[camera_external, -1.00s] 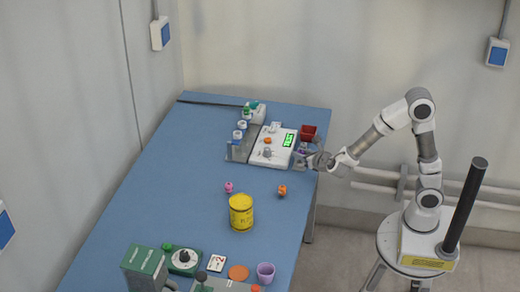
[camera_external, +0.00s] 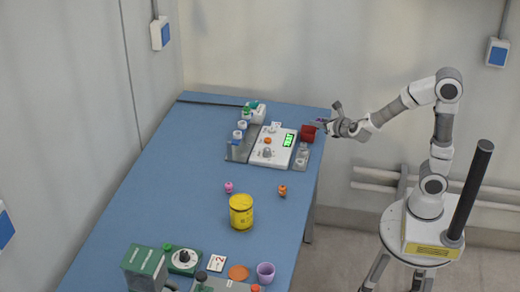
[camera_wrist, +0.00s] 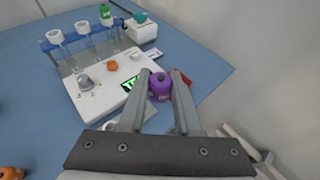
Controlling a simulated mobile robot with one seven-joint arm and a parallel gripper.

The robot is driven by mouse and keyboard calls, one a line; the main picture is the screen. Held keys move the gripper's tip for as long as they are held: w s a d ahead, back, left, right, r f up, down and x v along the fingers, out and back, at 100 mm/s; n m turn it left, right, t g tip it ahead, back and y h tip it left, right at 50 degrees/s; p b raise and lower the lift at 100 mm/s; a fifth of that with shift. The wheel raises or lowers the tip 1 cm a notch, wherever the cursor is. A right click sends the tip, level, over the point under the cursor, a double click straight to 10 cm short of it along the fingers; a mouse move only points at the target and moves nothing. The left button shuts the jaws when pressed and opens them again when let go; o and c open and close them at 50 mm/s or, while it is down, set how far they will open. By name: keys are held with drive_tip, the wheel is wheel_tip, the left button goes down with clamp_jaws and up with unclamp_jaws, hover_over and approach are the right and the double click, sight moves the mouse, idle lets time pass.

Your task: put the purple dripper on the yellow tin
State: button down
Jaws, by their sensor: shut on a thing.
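The purple dripper (camera_wrist: 160,86) is between the fingertips of my gripper (camera_wrist: 162,78) in the wrist view. My gripper is shut on it. In the external view my gripper (camera_external: 325,122) is raised at the right edge of the table's far half, and the dripper is too small there to make out well. The yellow tin (camera_external: 241,213) stands upright on the blue table, nearer the camera and well to the left of my gripper. The tin does not show in the wrist view.
A white device with a green display (camera_external: 274,147) and a rack of tubes (camera_external: 241,146) stand at the far end. A red container (camera_external: 308,133) is close by my gripper. Small pink (camera_external: 229,187) and orange (camera_external: 282,190) things lie near the tin. Table around the tin is mostly clear.

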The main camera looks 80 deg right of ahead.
drive_tip(key=w+a+r+n+t+y+p, duration=0.1)
drive_tip(key=w+a+r+p, duration=0.2)
drive_tip(key=w+a+p, duration=0.5)
drive_tip(key=w+a+r+n+t+y+p, duration=0.1)
drive_tip(key=w+a+r+n+y+p, duration=0.15)
drive_tip(key=a+p, duration=0.65)
drive_tip(key=w+a+r+n+t+y+p, duration=0.1)
drive_tip(key=w+a+r+p, duration=0.3)
drive_tip(key=a, duration=0.8)
drive_tip(key=p, duration=0.3)
hover_over(241, 201)
drive_tip(key=f, duration=0.7)
drive_tip(key=shift+d+f, duration=0.2)
drive_tip(key=shift+a+f+m+g+h, duration=0.1)
drive_tip(key=shift+f+m+g+h, duration=0.05)
drive_tip(key=shift+m+g+h, duration=0.15)
drive_tip(key=shift+f+p, duration=0.45)
drive_tip(key=shift+f, duration=1.45)
drive_tip(key=shift+f, duration=0.1)
drive_tip(key=shift+f+b, duration=0.15)
drive_tip(key=shift+b, duration=0.15)
drive_tip(key=c, duration=0.6)
unclamp_jaws()
